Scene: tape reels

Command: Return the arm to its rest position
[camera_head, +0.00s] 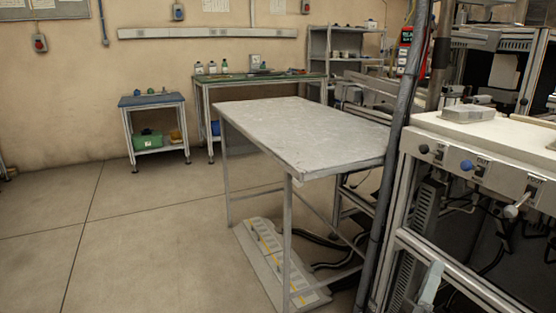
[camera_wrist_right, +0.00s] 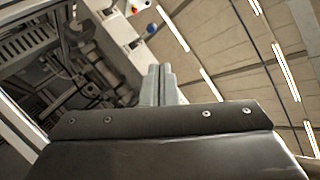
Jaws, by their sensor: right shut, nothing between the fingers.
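My right gripper (camera_head: 432,283) shows at the bottom right of the head view, as a small pale grey shape in front of the machine's frame. In the right wrist view its two grey fingers (camera_wrist_right: 158,84) stand side by side, pressed together with nothing between them. The dark wrist plate hides the lower part of that view. My left gripper is in neither view. I see no tape reel in either view.
A bare grey metal table (camera_head: 305,128) stands in the middle, with a floor plate (camera_head: 268,260) and cables under it. A machine with a white top (camera_head: 490,130) and knobs is close on the right. A small blue-topped cart (camera_head: 152,100) stands at the back. Floor at left is clear.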

